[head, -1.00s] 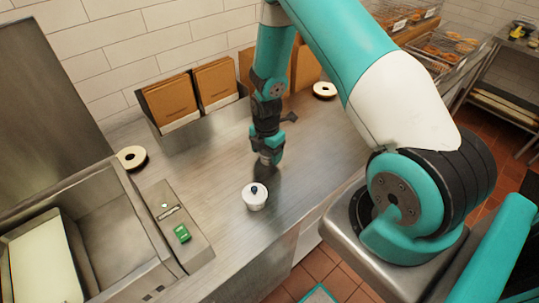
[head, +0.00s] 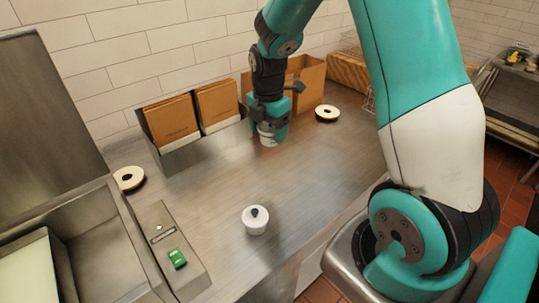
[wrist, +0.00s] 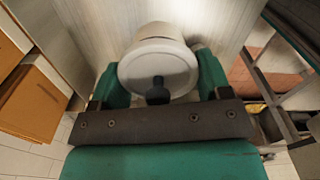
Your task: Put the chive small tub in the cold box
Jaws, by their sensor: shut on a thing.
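My gripper (head: 268,130) is shut on a white small tub (head: 268,141) with a dark knob on its lid. In the wrist view this held tub (wrist: 160,62) sits between the green fingers, and no flavour label is readable. The held tub appears raised above the steel counter, in front of the brown paper bags. A second white tub (head: 255,220) with a dark knob stands upright on the counter, nearer the camera. The open steel box at left (head: 108,232), with its lid raised, looks like the cold box. Its inside is only partly visible.
A ledge beside the box carries a green item (head: 177,259). Brown packets (head: 170,121) stand in a steel holder at the wall. The middle of the counter (head: 215,195) is bare.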

